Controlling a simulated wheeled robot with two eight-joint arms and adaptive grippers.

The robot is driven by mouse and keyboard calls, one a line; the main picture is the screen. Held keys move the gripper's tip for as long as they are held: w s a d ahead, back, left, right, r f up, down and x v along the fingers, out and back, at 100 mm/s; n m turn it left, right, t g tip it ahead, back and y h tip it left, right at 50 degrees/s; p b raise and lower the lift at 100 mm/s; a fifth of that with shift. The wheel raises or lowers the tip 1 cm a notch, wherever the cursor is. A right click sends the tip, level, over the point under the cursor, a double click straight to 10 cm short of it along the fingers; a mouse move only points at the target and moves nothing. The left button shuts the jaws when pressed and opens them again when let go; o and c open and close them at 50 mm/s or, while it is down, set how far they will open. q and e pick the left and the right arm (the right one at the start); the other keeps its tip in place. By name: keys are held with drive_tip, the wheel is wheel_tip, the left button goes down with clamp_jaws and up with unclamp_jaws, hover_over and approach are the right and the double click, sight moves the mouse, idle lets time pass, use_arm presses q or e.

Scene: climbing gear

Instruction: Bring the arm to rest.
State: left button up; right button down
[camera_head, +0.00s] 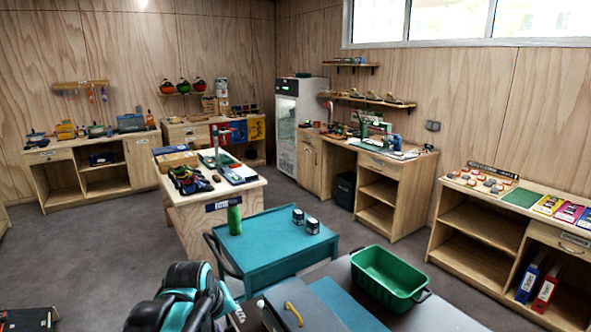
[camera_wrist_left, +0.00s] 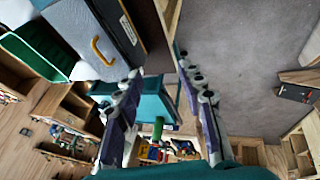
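My left arm (camera_head: 178,300), black and teal, is at the bottom of the head view, low and left of the dark front table (camera_head: 430,318). Its gripper is mostly hidden there behind the arm. In the left wrist view my left gripper (camera_wrist_left: 160,68) has its two fingers well apart, with nothing between them. The teal table (camera_wrist_left: 150,107) and a green bottle (camera_wrist_left: 158,128) show beyond the fingers, at a distance. My right arm and gripper are not in view.
The front table holds a green bin (camera_head: 388,280) and a grey case with a yellow handle (camera_head: 294,314). The teal table (camera_head: 265,250) behind carries the green bottle (camera_head: 234,217) and two small cans (camera_head: 306,222). Open floor (camera_head: 90,260) lies to the left.

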use_arm(q)
drive_tip(key=s+a+f+m+t+b, duration=0.1)
drive_tip(key=s+f+m, duration=0.2)
drive_tip(key=s, duration=0.5)
drive_tip(key=s+f+m+t+b, duration=0.1)
drive_tip(key=s+f+m, duration=0.2)
drive_tip(key=s+f, duration=0.3)
drive_tip(key=s, duration=0.3)
drive_tip(key=shift+s+a+f+y, duration=0.15)
drive_tip(key=shift+s+a+y, duration=0.05)
drive_tip(key=shift+a+y, duration=0.2)
idle(1.7)
